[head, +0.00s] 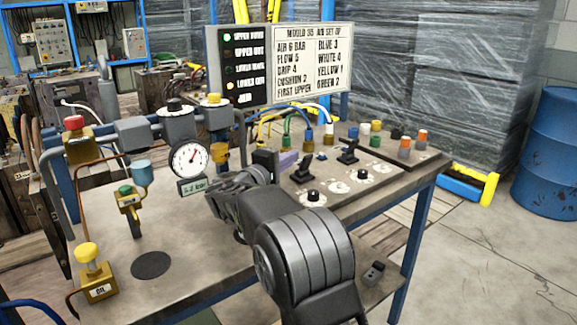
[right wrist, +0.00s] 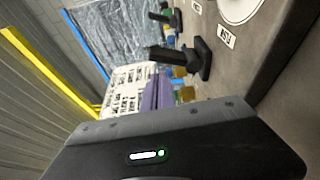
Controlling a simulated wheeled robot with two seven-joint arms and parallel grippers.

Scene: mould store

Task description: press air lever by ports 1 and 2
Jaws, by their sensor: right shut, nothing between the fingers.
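Port numbers are too small to read. My right gripper (head: 238,192) is shut and empty, left of the nearer lever and apart from it. Its fingertips are hard to make out. My left gripper is not in view.
A pressure gauge (head: 190,159) and pipework stand left of my right gripper. White dials (head: 313,198) lie in front of the levers. A yellow-topped oil valve (head: 90,262) stands front left. The bench's front left is mostly clear.

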